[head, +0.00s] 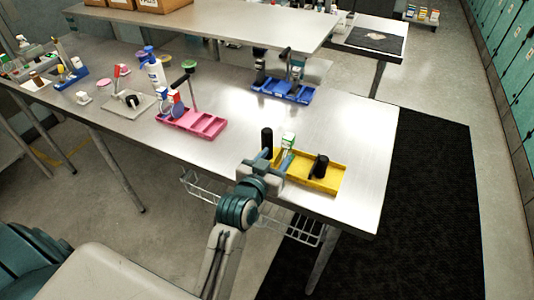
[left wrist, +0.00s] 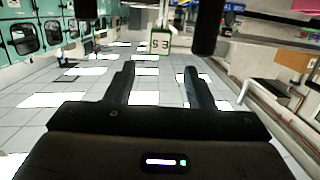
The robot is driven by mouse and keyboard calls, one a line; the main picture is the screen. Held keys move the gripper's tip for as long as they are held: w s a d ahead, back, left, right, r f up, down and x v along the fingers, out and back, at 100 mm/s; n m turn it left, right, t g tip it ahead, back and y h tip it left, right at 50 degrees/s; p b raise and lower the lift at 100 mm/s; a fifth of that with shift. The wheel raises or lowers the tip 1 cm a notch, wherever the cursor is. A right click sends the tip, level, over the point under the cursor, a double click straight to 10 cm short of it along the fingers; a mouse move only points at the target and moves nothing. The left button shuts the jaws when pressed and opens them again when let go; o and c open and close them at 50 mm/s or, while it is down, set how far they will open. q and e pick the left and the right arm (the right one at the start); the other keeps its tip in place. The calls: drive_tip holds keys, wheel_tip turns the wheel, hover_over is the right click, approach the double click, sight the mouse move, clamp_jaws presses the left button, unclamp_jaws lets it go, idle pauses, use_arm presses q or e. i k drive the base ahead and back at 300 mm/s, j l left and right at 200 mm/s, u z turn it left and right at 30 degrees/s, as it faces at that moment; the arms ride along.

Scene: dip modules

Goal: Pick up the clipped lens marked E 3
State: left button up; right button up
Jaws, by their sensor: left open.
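A small white piece with green edges (head: 288,140) stands in the yellow tray (head: 336,185). In the left wrist view this white, green-edged piece (left wrist: 160,42) bears dark characters ending in 3; the first is too blurred to read surely. My left gripper (head: 280,158) is at the tray's left part, close to the piece. In the left wrist view my gripper (left wrist: 158,75) has its fingers apart with nothing between them, and the marked piece shows beyond the tips. My arm hides part of the tray. My right gripper is not in view.
Black upright pieces stand on either side of the marked one: a left cylinder (head: 267,138) and a right piece (head: 319,167). A pink tray (head: 207,124) and a blue tray (head: 300,97) hold other items. The table's right end is clear. A wire basket (head: 205,188) hangs below.

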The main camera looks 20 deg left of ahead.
sight(178, 108)
drive_tip(key=u, duration=1.4)
drive_tip(key=i+j+z, duration=0.2)
drive_tip(key=z, duration=0.25)
drive_tip(key=i+j+z, duration=0.55)
drive_tip(key=j+z, duration=0.15)
drive_tip(key=z, duration=0.15)
